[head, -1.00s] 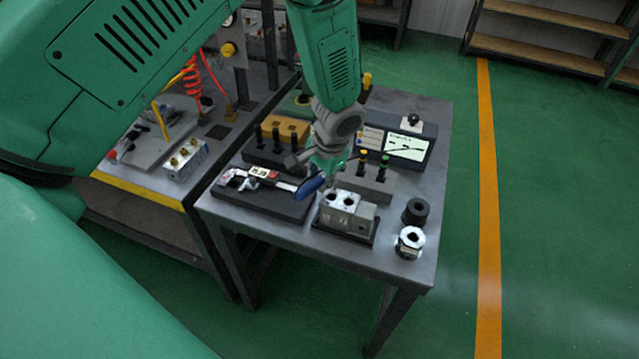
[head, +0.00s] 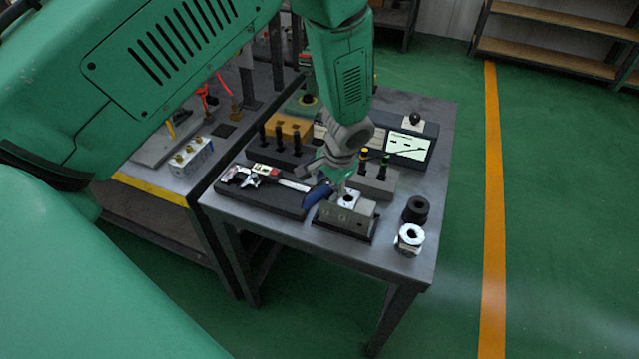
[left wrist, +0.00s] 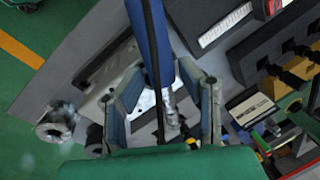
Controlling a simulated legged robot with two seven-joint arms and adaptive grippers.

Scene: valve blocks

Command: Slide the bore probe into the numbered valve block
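The valve block (head: 342,212) is a small pale grey block with round bores in its top, on a dark base near the table's front edge. It also shows behind my fingers in the left wrist view (left wrist: 128,82).
A dark tray (head: 262,202) with a caliper lies left of the block. A grey stand (head: 372,187) with yellow- and green-topped plugs is behind it. A black ring (head: 416,209) and a metal nut-like part (head: 410,238) stand to the right. The table's right side is mostly clear.

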